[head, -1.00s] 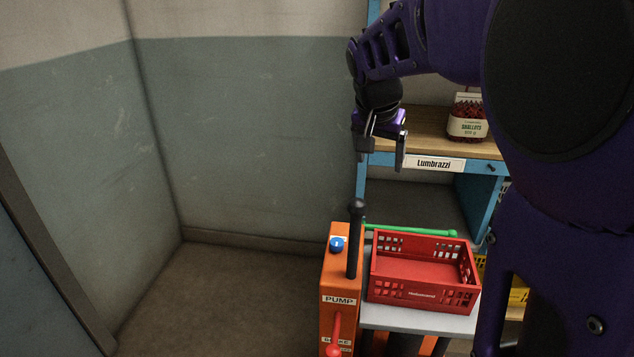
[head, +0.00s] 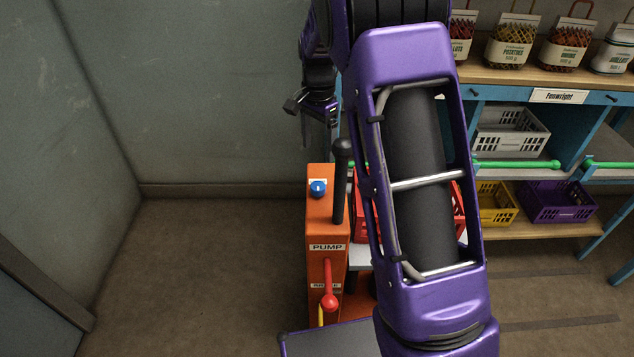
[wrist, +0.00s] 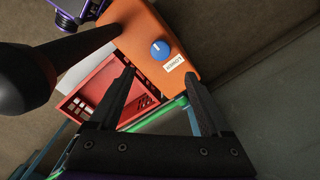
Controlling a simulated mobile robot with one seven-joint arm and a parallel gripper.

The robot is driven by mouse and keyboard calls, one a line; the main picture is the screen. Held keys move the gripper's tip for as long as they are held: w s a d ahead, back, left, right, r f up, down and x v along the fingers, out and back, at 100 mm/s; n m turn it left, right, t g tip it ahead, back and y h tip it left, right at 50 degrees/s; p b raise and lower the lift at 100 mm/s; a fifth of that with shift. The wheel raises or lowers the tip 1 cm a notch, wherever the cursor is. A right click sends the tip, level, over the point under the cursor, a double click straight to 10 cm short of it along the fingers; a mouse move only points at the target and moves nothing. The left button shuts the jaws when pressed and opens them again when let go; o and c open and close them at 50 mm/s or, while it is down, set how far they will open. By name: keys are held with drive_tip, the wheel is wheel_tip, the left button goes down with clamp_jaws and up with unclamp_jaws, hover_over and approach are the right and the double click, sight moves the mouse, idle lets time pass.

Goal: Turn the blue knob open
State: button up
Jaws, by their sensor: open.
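The blue knob (head: 317,188) sits on the top face of an orange box marked PUMP (head: 326,247). A white label lies beside the knob; in the wrist view the knob (wrist: 160,50) has a pale line across it. My gripper (head: 316,115) is open and empty, above and behind the knob in the head view. In the wrist view, the knob shows beyond the gap between my two fingertips (wrist: 161,78), clear of both.
A black-gripped lever (head: 341,180) rises beside the knob, and a red-ended lever (head: 328,300) is on the box's front. A red crate (wrist: 100,85) stands beside the box, partly hidden by my arm in the head view. Shelves with sacks (head: 513,40) stand right; left floor is clear.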

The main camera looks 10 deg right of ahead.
sight(318, 185)
wheel_tip(318, 185, down, 12)
drive_tip(key=shift+f+b, duration=0.1)
drive_tip(key=shift+b, duration=0.65)
clamp_jaws()
